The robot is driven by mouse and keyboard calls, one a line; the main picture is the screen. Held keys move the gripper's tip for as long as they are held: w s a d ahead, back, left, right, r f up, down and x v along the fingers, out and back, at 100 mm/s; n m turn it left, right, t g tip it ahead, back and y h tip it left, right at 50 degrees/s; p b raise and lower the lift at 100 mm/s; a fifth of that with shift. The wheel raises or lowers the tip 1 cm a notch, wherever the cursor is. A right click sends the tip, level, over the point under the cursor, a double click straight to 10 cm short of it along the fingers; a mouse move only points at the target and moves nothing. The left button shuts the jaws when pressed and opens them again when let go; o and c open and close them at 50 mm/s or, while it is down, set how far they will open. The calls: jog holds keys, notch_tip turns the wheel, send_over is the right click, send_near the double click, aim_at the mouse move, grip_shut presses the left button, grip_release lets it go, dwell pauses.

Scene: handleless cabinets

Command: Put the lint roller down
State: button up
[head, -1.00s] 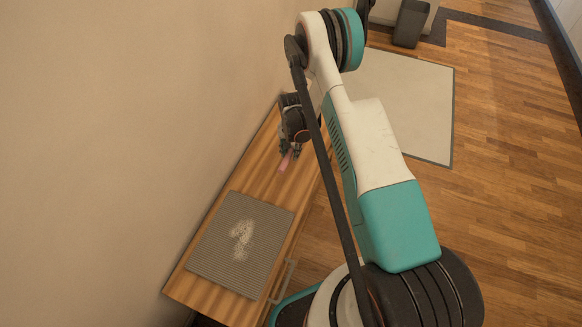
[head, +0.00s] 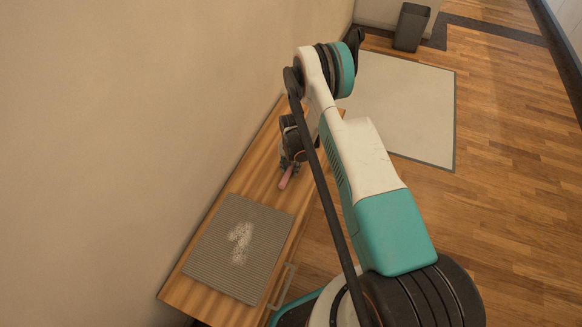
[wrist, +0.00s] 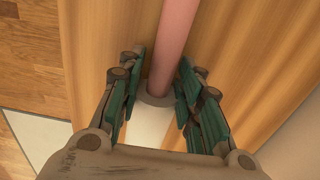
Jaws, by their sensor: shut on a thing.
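The lint roller has a pink handle (head: 286,178) that sticks out of my gripper (head: 290,166) toward the viewer in the head view. In the wrist view, the pink handle (wrist: 174,42) runs up between the fingers, with a grey collar and a pale roller part below it. My gripper (wrist: 162,88) is shut on the lint roller, with a finger on each side. It is over the far half of the wooden cabinet top (head: 262,182). I cannot tell whether the roller touches the wood. My arm hides part of the cabinet top.
A grey ribbed mat (head: 215,250) with a patch of pale specks lies on the near part of the cabinet top. Bare wood lies between mat and gripper. A wall borders the left; a metal handle (head: 284,286) is on the front. A pale rug (head: 410,110) and dark bin (head: 411,27) are beyond.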

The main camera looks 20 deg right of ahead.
jog(key=shift+f, duration=0.1)
jog(key=o, duration=1)
jog(key=shift+o, duration=0.2)
